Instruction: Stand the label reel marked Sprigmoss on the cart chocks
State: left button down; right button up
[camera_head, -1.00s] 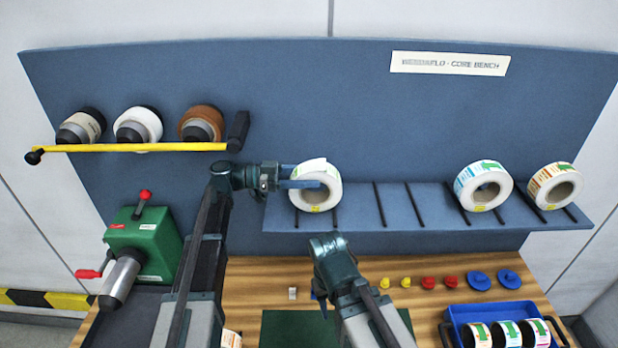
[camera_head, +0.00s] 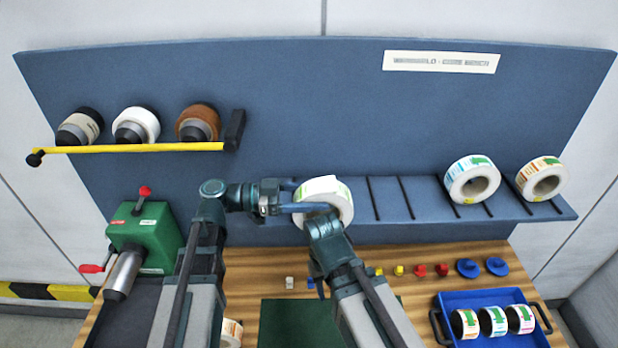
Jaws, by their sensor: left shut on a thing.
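A white label reel (camera_head: 330,187) with green and yellow marks is held at the shelf's left part, overlapping the shelf edge. My left gripper (camera_head: 300,208) is shut on its left side. The reel's brand text is not legible. Two more reels, one with blue and green print (camera_head: 457,178) and one with orange and green print (camera_head: 530,178), stand on the shelf to the right. My right arm rises in front of the held reel and hides its lower part; the right gripper's fingers are not visible. I cannot make out the cart chocks.
The blue shelf (camera_head: 418,205) has dark rods, with bare room between the held reel and the standing ones. A blue tray (camera_head: 446,303) of small reels stands at lower right. Several coloured plugs line the wooden bench. A green crank machine (camera_head: 147,235) stands left, below a yellow bar (camera_head: 130,148).

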pick_arm(q)
jog(key=shift+s+d+r, duration=0.1)
jog(key=shift+s+d, duration=0.1)
jog(key=shift+s, duration=0.9)
notch_tip(320, 180, down, 13)
jog(key=b, duration=1.3)
